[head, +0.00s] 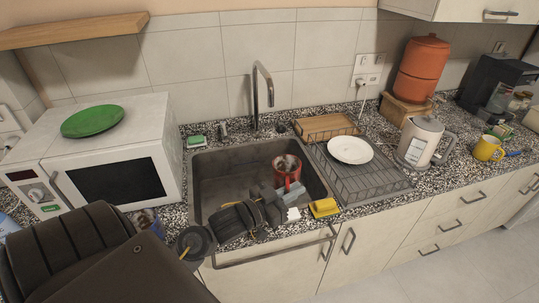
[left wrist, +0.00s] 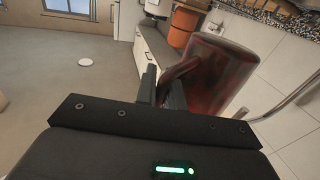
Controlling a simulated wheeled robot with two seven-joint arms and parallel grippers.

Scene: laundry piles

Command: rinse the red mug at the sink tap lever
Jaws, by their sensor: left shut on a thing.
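My left gripper (head: 284,192) reaches in from the left over the sink (head: 215,172) and is shut on the red mug (head: 287,166). In the left wrist view the mug (left wrist: 220,75) has dark smudges, and its handle is between the fingers (left wrist: 162,88). In the head view the mug looks roughly upright, with its opening showing, above the basin. The chrome tap (head: 256,95) stands behind the sink, left of the mug and apart from it. A small metal fitting (head: 223,130) stands left of the tap; I cannot tell whether it is the lever. My right gripper is out of view.
A yellow sponge (head: 323,207) lies on the sink's front edge. A dish rack (head: 365,180) with a white plate (head: 350,150) is to the right, then a kettle (head: 422,140) and yellow mug (head: 488,148). A microwave (head: 110,165) with a green plate (head: 92,120) stands left.

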